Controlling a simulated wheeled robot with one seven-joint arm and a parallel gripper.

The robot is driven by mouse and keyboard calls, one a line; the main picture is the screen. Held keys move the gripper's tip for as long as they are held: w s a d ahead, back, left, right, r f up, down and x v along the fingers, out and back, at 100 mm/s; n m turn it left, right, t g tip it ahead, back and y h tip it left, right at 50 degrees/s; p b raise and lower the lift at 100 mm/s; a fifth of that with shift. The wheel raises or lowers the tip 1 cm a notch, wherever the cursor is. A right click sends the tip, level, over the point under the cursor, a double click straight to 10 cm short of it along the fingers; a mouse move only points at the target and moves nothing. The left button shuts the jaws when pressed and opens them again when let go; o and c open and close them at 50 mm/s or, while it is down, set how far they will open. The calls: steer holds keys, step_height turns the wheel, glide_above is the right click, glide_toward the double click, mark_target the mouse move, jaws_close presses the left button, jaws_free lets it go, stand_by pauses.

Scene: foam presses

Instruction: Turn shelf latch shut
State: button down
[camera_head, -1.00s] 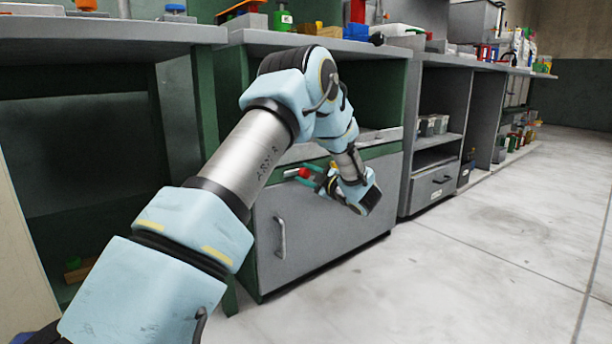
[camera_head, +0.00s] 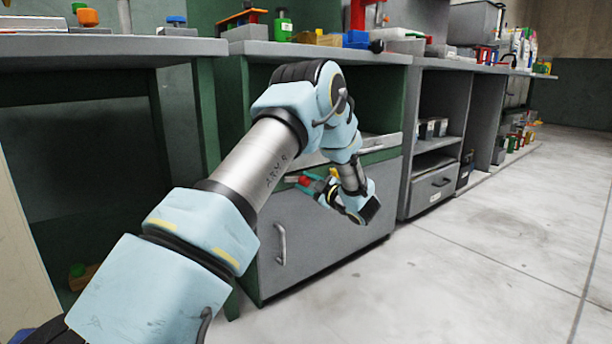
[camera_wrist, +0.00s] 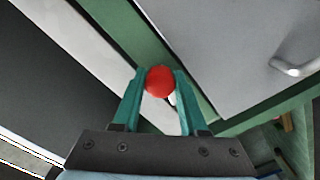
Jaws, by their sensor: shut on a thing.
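The shelf latch has a round red knob (camera_wrist: 159,82), seen in the wrist view between the two green fingers of my gripper (camera_wrist: 158,90). The fingers are shut on the knob, one on each side. In the head view my gripper (camera_head: 312,182) is at the top edge of the grey cabinet door (camera_head: 325,235), and a bit of the red knob (camera_head: 305,181) shows there. The latch's base and lever are mostly hidden behind the knob and fingers.
The door's metal handle (camera_head: 280,243) is at its left side; it also shows in the wrist view (camera_wrist: 297,68). Green framing surrounds the cabinet. A worktop (camera_head: 320,48) above carries several coloured items. The floor (camera_head: 480,230) to the right is clear.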

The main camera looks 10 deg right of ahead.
steer(key=m+p, duration=0.3)
steer(key=p, duration=0.2)
steer(key=shift+r+m, duration=0.3)
steer(key=shift+m, duration=0.1)
steer(key=m+p, duration=0.4)
steer(key=p, duration=0.1)
steer(key=shift+f+m, duration=0.1)
steer(key=shift+m, duration=0.2)
steer(key=m+p, duration=0.3)
steer(key=m, duration=0.1)
steer(key=shift+f, duration=0.1)
steer(key=shift+f+m+p, duration=0.15)
steer(key=shift+m+p, duration=0.65)
steer(key=shift+m, duration=1.1)
steer(key=shift+c, duration=2.2)
jaws_free()
steer(key=p+v, duration=0.1)
steer(key=v, duration=0.9)
steer(key=shift+s+d+p, duration=0.2)
steer(key=shift+s+p, duration=0.15)
steer(key=shift+p, duration=0.05)
